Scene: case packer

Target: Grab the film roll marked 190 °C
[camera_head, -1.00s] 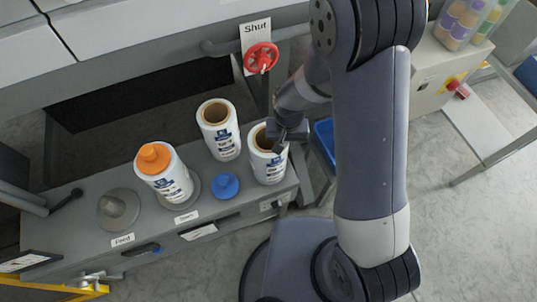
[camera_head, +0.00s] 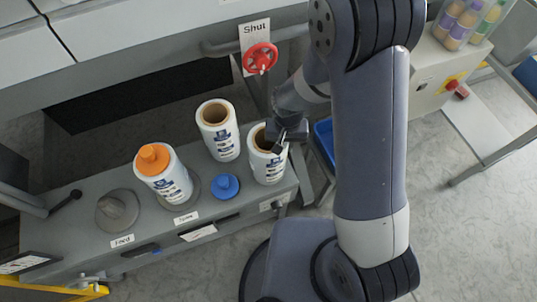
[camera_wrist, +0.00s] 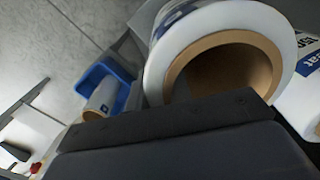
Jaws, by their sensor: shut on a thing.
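Three white film rolls with blue labels stand on the grey bench. My gripper (camera_head: 281,139) is shut on the wall of the right-hand roll (camera_head: 268,170), at its top rim beside the open brown core. That roll is upright and also shows large in the wrist view (camera_wrist: 158,62), where my gripper (camera_wrist: 175,118) crosses its near edge. A middle roll (camera_head: 224,146) stands behind left, with an open core. A left roll (camera_head: 172,186) has an orange plug (camera_head: 152,158) in its top. I cannot read a temperature on the held roll.
A blue knobbed plug (camera_head: 225,185) and a grey spindle base (camera_head: 117,210) are on the bench (camera_head: 85,235). A red handwheel (camera_head: 261,58) hangs under a "Shut" sign behind. A blue bin (camera_head: 325,143) is right of the bench, and it also shows in the wrist view (camera_wrist: 88,78).

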